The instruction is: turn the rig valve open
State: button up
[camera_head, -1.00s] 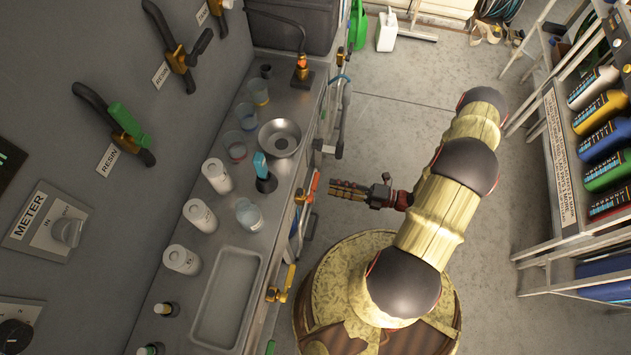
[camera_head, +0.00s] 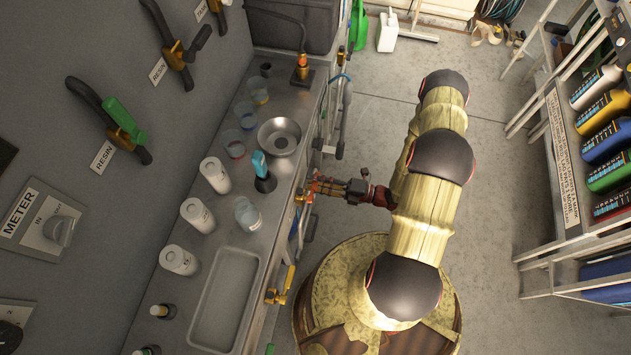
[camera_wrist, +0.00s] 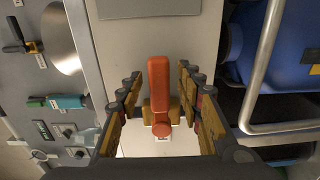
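The valve, with an orange-red lever handle (camera_wrist: 159,88) on a brass-coloured body, is in the middle of the wrist view, mounted on a pale panel. The handle runs up and down in that picture. My gripper (camera_wrist: 161,76) is open, with one set of fingers on each side of the handle and gaps between. In the head view, my gripper (camera_head: 314,186) reaches left to the front face of the bench. The valve there is mostly hidden by my fingers. No label on this valve is readable.
The bench (camera_head: 265,225) holds a sink tray (camera_head: 225,300), white jars, cups and a bowl (camera_head: 280,137). A brass fitting (camera_head: 283,284) sticks out of its front. In the wrist view, a metal rail (camera_wrist: 264,75) and blue container (camera_wrist: 253,45) are at right. A bottle shelf (camera_head: 560,160) stands right.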

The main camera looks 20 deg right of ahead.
jog(key=shift+c, duration=0.2)
grip_shut()
dwell(0.3)
dwell(0.4)
